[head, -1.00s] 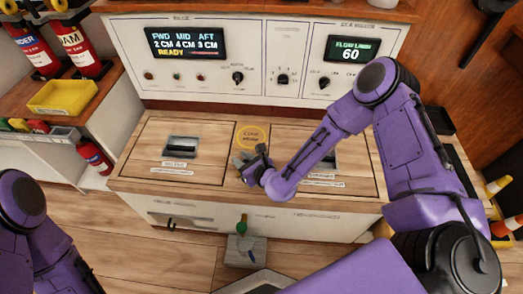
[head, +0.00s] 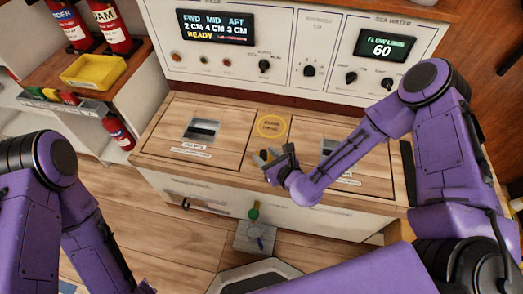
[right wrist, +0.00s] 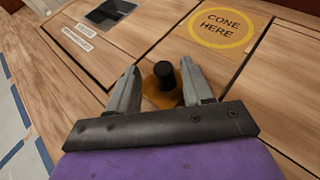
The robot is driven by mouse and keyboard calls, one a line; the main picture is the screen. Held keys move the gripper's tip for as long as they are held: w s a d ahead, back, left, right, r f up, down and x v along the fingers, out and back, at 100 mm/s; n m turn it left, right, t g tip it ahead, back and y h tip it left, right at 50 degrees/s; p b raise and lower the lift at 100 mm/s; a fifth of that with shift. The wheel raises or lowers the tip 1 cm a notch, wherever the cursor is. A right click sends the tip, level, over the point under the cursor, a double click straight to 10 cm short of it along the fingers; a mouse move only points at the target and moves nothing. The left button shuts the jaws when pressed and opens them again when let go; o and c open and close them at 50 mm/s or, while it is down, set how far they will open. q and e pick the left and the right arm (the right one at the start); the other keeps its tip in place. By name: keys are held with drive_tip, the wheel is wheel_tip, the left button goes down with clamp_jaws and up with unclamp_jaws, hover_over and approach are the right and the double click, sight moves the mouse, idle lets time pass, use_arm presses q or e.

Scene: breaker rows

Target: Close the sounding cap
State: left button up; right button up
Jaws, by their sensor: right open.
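The sounding cap appears to be the brass-coloured plate with a short black knob (right wrist: 164,76) on the wooden counter top, in the right wrist view. In the head view it is mostly hidden by my gripper. My right gripper (right wrist: 160,72) is open, with one grey finger on each side of the black knob. I cannot tell whether the fingers touch it. In the head view my right gripper (head: 276,157) is over the middle of the counter, just in front of the yellow "CONE HERE" circle (head: 272,126). My left arm shows at the left, but its gripper is out of view.
Hatches with recessed handles (head: 202,129) lie on both sides of the counter top (head: 170,112). A control panel (head: 292,45) stands behind. A yellow tray (head: 94,71) and fire extinguishers (head: 118,133) are at the left. A green-topped lever (head: 253,213) is in front, low down.

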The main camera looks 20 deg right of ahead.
drive_tip(key=v, duration=0.6)
drive_tip(key=shift+s+r+p, duration=0.15)
drive_tip(key=shift+s+p, duration=0.2)
